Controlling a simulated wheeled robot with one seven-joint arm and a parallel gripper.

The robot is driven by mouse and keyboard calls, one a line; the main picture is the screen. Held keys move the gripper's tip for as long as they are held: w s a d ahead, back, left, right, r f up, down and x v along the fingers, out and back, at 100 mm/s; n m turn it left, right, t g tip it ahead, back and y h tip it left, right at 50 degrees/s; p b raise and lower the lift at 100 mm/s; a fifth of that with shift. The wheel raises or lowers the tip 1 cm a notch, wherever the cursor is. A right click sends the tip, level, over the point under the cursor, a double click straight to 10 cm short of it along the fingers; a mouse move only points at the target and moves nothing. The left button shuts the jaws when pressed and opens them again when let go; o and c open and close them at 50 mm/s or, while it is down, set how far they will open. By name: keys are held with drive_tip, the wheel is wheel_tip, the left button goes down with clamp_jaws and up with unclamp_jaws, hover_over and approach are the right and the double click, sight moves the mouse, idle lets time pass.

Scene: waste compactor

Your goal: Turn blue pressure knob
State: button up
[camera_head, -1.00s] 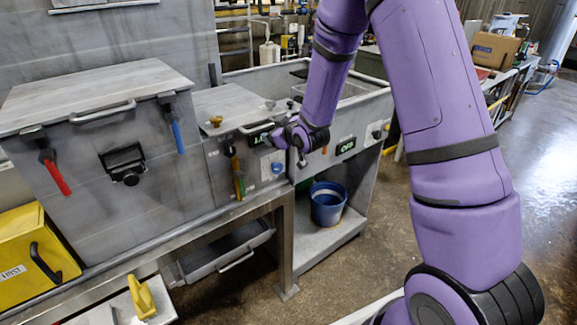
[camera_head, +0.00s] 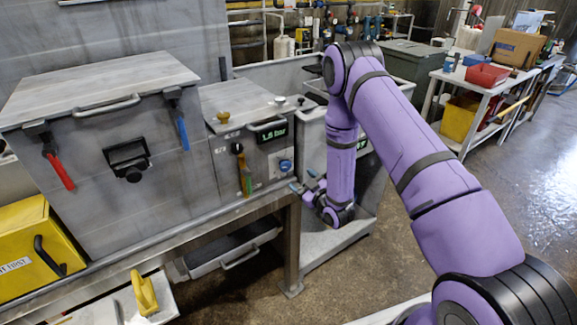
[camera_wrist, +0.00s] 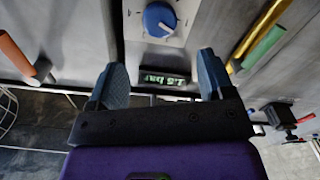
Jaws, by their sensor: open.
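The blue pressure knob (camera_head: 285,165) sits on a pale plate at the lower right of the grey control box's front. In the wrist view the knob (camera_wrist: 159,19) is at the top centre, beyond the fingertips and roughly midway between them. My gripper (camera_head: 304,188) is just right of and below the knob in the head view. In the wrist view my gripper (camera_wrist: 160,72) is open, with its two fingers apart and nothing between them. A green display (camera_head: 272,135) above the knob reads 1.5 bar; it also shows between the fingers (camera_wrist: 164,79).
A large grey bin (camera_head: 110,165) with red and blue handles stands at left. The floor at right is open.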

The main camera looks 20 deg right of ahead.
sight(286, 166)
drive_tip(key=x, duration=1)
drive_tip(key=shift+w+a, duration=0.1)
drive_tip(key=shift+w, duration=0.15)
drive_tip(key=c, duration=0.9)
